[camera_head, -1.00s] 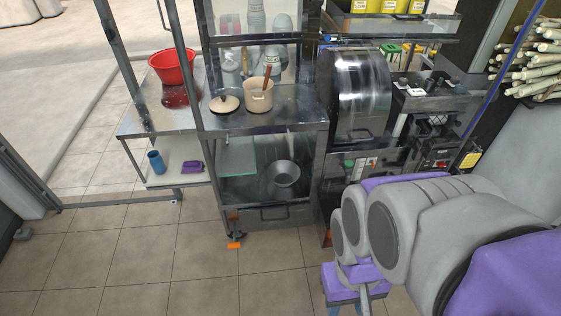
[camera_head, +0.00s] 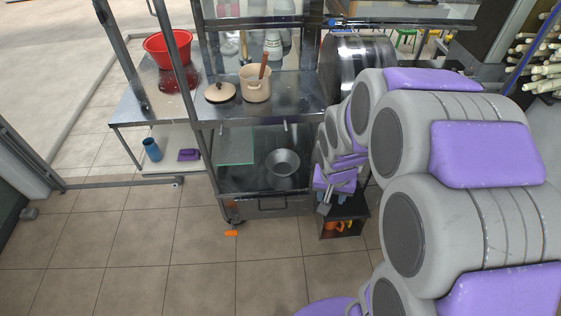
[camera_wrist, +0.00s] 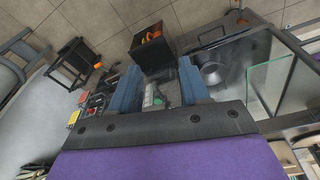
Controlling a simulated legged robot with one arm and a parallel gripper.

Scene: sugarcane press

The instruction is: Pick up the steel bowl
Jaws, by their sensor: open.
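The steel bowl (camera_head: 283,163) is a round grey metal bowl on the lower shelf of the metal cabinet in the head view. It also shows in the wrist view (camera_wrist: 211,74), to the right of my fingers. My gripper (camera_head: 324,200) is to the right of the bowl and in front of the cabinet, apart from it. In the wrist view my gripper (camera_wrist: 158,82) has its two blue-grey fingers spread with nothing held between them. My arm hides the cabinet's right side in the head view.
A pot (camera_head: 256,88) with a wooden handle and a lid (camera_head: 220,92) sit on the counter above the bowl. A glass pane (camera_head: 236,148) is left of the bowl. A dark box (camera_head: 343,218) with orange items stands below my gripper.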

